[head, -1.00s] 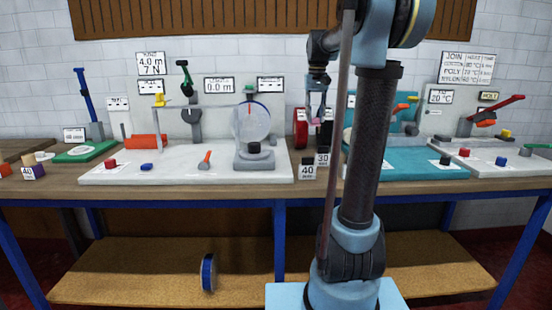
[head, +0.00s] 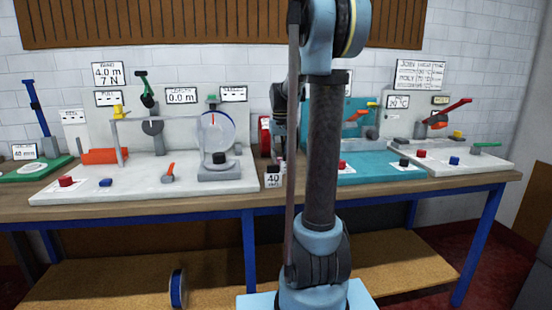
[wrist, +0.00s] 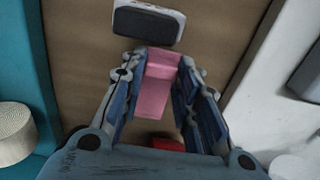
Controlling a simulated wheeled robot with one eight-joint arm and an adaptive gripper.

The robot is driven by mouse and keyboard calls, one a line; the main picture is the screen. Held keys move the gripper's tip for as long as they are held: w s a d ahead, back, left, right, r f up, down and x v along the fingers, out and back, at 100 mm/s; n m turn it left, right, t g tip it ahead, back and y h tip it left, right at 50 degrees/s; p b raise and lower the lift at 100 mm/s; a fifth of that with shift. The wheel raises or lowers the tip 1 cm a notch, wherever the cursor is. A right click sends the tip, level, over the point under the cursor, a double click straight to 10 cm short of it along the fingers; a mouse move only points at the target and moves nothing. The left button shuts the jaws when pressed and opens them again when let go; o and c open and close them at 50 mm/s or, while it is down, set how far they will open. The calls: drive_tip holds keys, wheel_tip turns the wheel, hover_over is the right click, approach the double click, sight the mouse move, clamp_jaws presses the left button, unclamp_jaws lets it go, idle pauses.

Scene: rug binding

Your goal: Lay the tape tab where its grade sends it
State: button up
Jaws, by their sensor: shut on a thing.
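A pink tape tab (wrist: 156,92) is in the wrist view, held between the fingers of my gripper (wrist: 164,62). My gripper is shut on it, and the tab's far end reaches out at the fingertips. Below is the brown bench top, between a teal base on the left and a white base on the right. In the head view my own arm hides the tab and most of my gripper.
A black block with a pale face (wrist: 148,22) lies just beyond the tab. A red thing (wrist: 168,144) shows partly between the fingers. On the bench, a block marked 40 (head: 273,180) stands between the white station (head: 130,188) and the teal station (head: 375,175).

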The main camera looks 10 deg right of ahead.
drive_tip(key=shift+w+f, duration=0.2)
drive_tip(key=shift+w, duration=0.5)
drive_tip(key=shift+w+f, duration=0.25)
drive_tip(key=shift+w, duration=0.4)
drive_tip(key=shift+w+f, duration=0.2)
drive_tip(key=shift+w, duration=0.5)
drive_tip(key=shift+f, duration=0.15)
drive_tip(key=o, duration=0.9)
